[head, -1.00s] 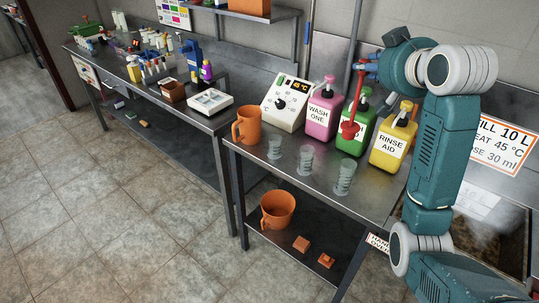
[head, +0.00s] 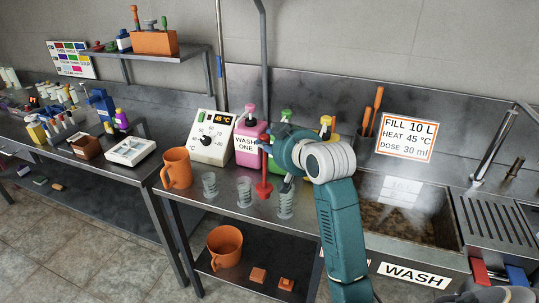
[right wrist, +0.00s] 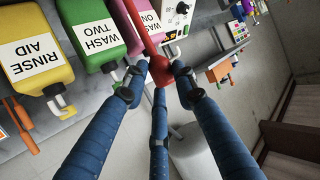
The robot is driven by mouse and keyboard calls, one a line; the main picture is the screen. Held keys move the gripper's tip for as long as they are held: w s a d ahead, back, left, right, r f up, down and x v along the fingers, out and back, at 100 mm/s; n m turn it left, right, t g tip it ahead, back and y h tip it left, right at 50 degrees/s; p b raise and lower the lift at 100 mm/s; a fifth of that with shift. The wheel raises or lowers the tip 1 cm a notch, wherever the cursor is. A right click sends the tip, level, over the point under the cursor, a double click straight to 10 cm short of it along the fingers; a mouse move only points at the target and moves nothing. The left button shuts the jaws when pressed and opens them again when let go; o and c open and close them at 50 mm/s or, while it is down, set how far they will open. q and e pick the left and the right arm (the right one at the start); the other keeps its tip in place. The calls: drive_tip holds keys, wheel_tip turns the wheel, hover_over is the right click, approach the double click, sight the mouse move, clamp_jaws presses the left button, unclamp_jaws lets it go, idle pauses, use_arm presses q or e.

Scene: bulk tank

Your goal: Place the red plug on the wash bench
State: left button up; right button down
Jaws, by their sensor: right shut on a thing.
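The red plug (head: 264,188) has a wide red base and a long thin red handle. It hangs roughly upright over the wash bench (head: 226,193), the steel bench with the bottles. I cannot tell whether its base touches the top. My right gripper (head: 266,147) is shut on the handle's upper part. In the right wrist view, the plug (right wrist: 160,74) shows between the blue fingers of the gripper (right wrist: 160,68). My left gripper is not in view.
Clear beakers (head: 244,191) stand close around the plug. Pink (head: 250,143), green and yellow bottles stand behind, beside a control box (head: 212,138). An orange jug (head: 176,168) is at left. The water-filled tank (head: 405,222) is at right. Bare bench top shows between the beakers.

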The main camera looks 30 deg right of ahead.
drive_tip(key=shift+f, duration=2.05)
drive_tip(key=shift+f, duration=0.2)
drive_tip(key=c, duration=1.4)
unclamp_jaws()
drive_tip(key=b+v, duration=0.1)
drive_tip(key=v, duration=1.1)
drive_tip(key=shift+d+r, duration=0.1)
drive_tip(key=shift+r, duration=0.1)
